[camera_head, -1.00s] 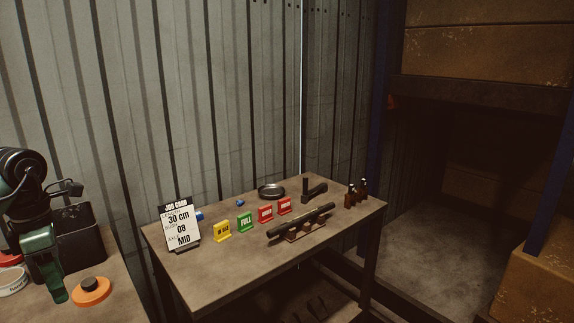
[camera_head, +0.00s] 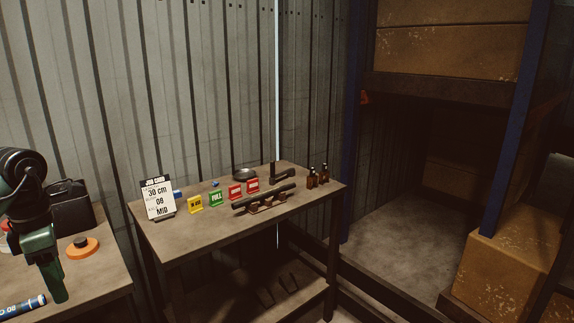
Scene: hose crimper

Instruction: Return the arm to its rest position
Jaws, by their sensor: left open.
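My left arm comes in at the left edge, and its green left gripper (camera_head: 52,272) hangs downward over the left table (camera_head: 95,280). I see nothing held in it. An orange disc with a dark knob (camera_head: 82,248) lies on that table just right of the gripper. My right gripper is not in view.
The middle table (camera_head: 205,232) holds a job card (camera_head: 158,198), yellow, green and red signs, a dark hose on a rack (camera_head: 265,197) and small brown bottles (camera_head: 318,176). Shelving with cardboard boxes (camera_head: 505,255) stands at right. Floor (camera_head: 400,222) shows between.

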